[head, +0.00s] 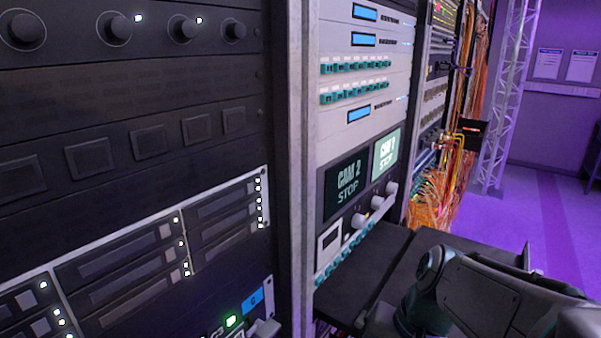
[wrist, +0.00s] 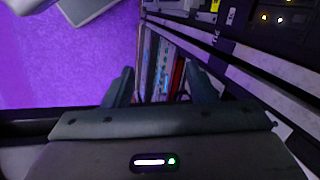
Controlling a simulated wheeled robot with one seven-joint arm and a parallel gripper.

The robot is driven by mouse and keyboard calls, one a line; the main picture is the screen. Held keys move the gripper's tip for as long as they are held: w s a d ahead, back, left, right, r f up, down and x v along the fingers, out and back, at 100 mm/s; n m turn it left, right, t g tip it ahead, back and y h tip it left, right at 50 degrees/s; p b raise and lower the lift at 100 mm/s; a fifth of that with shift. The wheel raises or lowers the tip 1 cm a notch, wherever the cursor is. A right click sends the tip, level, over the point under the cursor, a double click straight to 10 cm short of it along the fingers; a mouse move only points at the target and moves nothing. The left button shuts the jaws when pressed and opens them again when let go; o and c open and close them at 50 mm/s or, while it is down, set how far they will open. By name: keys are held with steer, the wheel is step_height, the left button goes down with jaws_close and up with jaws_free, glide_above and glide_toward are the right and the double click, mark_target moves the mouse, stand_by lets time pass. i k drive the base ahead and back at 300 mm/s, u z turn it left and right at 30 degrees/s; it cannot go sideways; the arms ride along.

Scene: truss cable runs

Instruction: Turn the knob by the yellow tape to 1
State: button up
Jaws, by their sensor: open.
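My gripper (wrist: 160,85) shows in the wrist view with its two dark fingers apart and nothing between them. Beyond the fingers is a rack front seen at an angle. A small yellow patch (wrist: 215,5), possibly the yellow tape, lies at the top edge of the wrist view. I cannot make out a knob beside it. In the head view, several pale knobs (head: 377,202) sit below two screens on the middle rack, and round dark knobs (head: 121,27) are at the upper left. I cannot read any knob setting.
Two screens (head: 346,185) read "CAM 2 STOP" and similar text. A dark shelf (head: 385,260) juts out below them, close to my arm. Orange cables (head: 450,185) hang beyond the racks, near a metal truss (head: 505,90). The purple floor (head: 520,215) at the right is open.

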mark_target(377, 204)
steer(key=k, duration=1)
steer(key=z, duration=0.5)
steer(key=i, duration=0.7)
steer(key=u, duration=0.8)
